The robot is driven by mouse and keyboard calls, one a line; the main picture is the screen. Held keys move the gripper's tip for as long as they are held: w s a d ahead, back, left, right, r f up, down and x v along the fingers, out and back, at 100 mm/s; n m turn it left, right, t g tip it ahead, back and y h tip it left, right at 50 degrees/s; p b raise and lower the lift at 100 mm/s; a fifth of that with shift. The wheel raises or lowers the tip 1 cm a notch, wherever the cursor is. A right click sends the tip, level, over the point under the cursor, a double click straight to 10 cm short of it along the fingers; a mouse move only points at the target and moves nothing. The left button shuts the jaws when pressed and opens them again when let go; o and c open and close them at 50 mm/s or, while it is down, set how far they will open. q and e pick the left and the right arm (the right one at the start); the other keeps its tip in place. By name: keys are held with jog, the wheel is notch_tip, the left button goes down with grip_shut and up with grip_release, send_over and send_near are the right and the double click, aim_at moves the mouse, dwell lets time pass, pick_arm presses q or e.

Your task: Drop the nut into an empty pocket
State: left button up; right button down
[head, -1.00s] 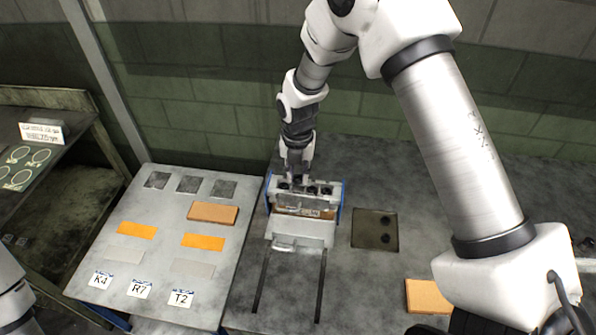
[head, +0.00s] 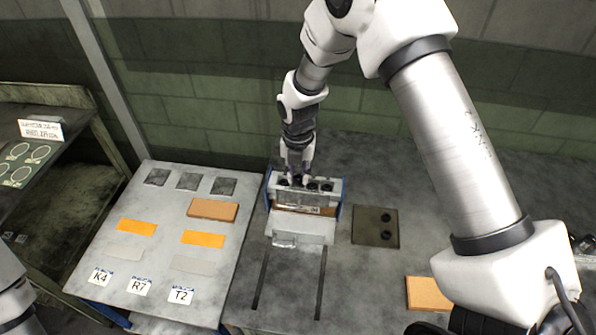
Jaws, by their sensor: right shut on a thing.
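My right gripper (head: 297,175) points down over the back row of a grey metal fixture (head: 300,228) with blue sides. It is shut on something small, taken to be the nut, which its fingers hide. The row has several dark round pockets; two (head: 319,187) show clear to the right of the fingers, and one (head: 283,182) shows at the left. Whether the pockets are empty is too small to tell. A dark square tray (head: 375,238) right of the fixture holds two dark round pieces (head: 387,226). My left gripper is not in view.
A pale panel (head: 150,267) at the left carries dark squares, orange strips, a tan block (head: 213,210) and labels K4, R7 and T2. Another tan block (head: 429,294) lies at the right near my arm. Two dark slots run forward from the fixture.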

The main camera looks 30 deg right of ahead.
jog(key=shift+f, duration=0.15)
jog(key=c, duration=0.9)
grip_release()
notch_tip(320, 180, up, 12)
